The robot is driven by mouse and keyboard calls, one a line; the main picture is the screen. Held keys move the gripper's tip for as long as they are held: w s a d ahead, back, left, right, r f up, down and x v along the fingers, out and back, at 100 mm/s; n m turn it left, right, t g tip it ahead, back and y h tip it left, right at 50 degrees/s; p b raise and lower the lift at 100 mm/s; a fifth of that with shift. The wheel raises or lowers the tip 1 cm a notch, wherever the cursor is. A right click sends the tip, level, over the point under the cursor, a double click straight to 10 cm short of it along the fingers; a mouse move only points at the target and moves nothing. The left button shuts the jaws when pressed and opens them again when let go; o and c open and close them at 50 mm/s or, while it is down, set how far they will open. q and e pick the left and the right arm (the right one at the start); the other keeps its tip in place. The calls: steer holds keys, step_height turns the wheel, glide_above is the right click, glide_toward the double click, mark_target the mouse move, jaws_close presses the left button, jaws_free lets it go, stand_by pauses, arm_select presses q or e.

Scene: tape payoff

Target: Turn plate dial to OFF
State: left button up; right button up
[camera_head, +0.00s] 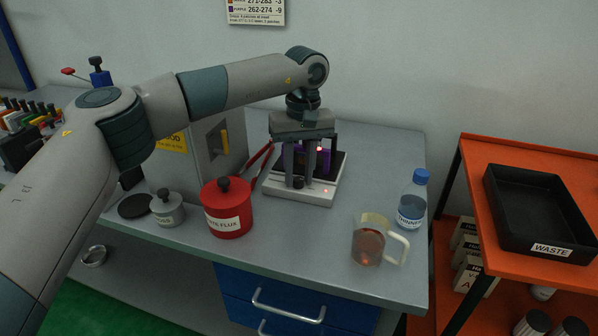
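The hot plate (318,195) is a white-fronted unit with a dark top, standing on the grey bench. A small dark dial (298,182) is on its front, with a small red light to its right; I cannot read the dial's setting. My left gripper (304,172) points down over the plate's front, its fingertips close to the dial. I cannot tell whether it touches the dial or how far apart the fingers are. A purple object on the plate is partly hidden behind the fingers, with a red glow near it. My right gripper is out of view.
A red flux pot (228,218) and a small grey lidded pot (167,212) stand left of the plate. A glass mug (368,246) and a blue-capped bottle (412,200) stand to its right. A grey cabinet is behind my arm. An orange cart holds a black waste tray (515,225).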

arm_select(q)
steer(key=shift+c, duration=0.7)
jaws_close()
